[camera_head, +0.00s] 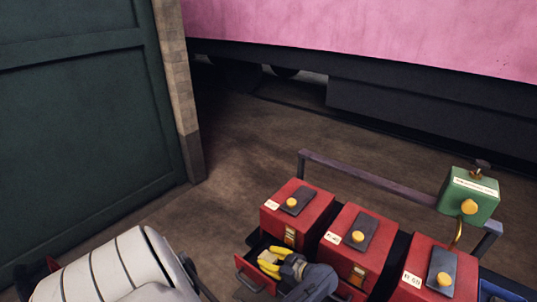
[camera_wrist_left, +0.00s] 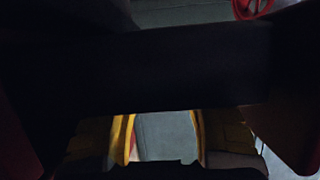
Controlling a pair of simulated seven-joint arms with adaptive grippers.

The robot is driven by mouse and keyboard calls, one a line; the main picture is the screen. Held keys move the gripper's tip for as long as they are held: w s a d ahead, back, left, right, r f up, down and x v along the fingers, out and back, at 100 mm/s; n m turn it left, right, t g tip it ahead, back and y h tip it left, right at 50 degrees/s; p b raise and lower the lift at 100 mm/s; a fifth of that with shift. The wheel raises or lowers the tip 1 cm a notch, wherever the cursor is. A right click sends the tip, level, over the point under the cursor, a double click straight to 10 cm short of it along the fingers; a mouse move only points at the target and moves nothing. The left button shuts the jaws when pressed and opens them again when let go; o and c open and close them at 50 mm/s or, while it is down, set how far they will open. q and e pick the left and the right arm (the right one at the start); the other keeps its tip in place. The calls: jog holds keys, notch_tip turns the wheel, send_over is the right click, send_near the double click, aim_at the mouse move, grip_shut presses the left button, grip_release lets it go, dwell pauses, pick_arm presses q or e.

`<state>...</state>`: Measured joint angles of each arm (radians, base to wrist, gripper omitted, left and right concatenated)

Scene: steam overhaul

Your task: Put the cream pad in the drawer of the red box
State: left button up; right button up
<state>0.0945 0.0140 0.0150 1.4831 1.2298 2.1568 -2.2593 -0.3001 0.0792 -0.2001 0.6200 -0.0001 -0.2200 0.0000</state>
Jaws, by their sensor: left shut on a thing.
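My left gripper (camera_head: 266,261), with yellow fingers and a dark grey body, reaches into the open drawer (camera_head: 249,276) of the leftmost red box (camera_head: 297,213). It is shut on the cream pad (camera_head: 267,256), of which only a small pale part shows between the fingers. The pad is at the drawer opening; I cannot tell whether it touches the drawer floor. In the left wrist view, the yellow fingers (camera_wrist_left: 160,135) stand either side of a pale grey surface, and a dark band covers much of the picture. My right gripper is not in view.
Two more red boxes (camera_head: 359,243) (camera_head: 432,268) stand in a row to the right, with yellow-knobbed plates on top. A green box (camera_head: 469,197) stands at a dark rail (camera_head: 365,180) behind them. A dark green door (camera_head: 85,110) is at left; brown floor lies beyond.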

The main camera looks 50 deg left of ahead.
aim_at(272, 260)
pick_arm(q)
jog(key=shift+f, duration=0.25)
jog(key=o, duration=1.2)
jog(key=shift+o, duration=0.2)
jog(key=shift+r, duration=0.1)
jog(key=shift+d+r, duration=0.1)
jog(key=shift+r, duration=0.1)
jog(key=shift+v, duration=2.65)
